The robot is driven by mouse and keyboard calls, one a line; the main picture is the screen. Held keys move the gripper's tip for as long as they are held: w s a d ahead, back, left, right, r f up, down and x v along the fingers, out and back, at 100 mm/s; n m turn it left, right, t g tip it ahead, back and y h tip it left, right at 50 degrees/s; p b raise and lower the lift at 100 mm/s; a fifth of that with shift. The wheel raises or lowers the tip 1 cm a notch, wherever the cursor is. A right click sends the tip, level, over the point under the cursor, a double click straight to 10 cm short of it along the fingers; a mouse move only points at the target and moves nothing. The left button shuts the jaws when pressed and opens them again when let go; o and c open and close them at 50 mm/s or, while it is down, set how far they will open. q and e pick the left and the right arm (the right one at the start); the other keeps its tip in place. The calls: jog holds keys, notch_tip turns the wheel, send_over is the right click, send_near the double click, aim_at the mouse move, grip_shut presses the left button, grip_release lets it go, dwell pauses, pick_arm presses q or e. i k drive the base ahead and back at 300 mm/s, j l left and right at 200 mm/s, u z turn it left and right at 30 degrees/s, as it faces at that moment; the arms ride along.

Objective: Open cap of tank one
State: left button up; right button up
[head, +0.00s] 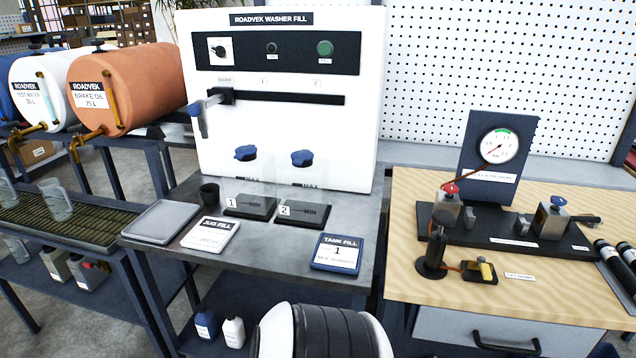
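Tank one (248,182) is a clear tank on a dark base marked 1, standing on the grey bench in front of the white washer fill panel. Its blue cap (245,153) sits on top and looks closed. Tank two (302,188), marked 2, stands just to its right with a similar blue cap (301,158) on top.
A nozzle (203,112) on a rail hangs left above tank one. A small black cup (209,193), grey tray (161,221), jug card (210,236) and tank fill card (337,253) lie on the bench. The bench between the cards is clear.

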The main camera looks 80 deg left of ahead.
aim_at(242, 151)
jog(key=u, duration=2.55)
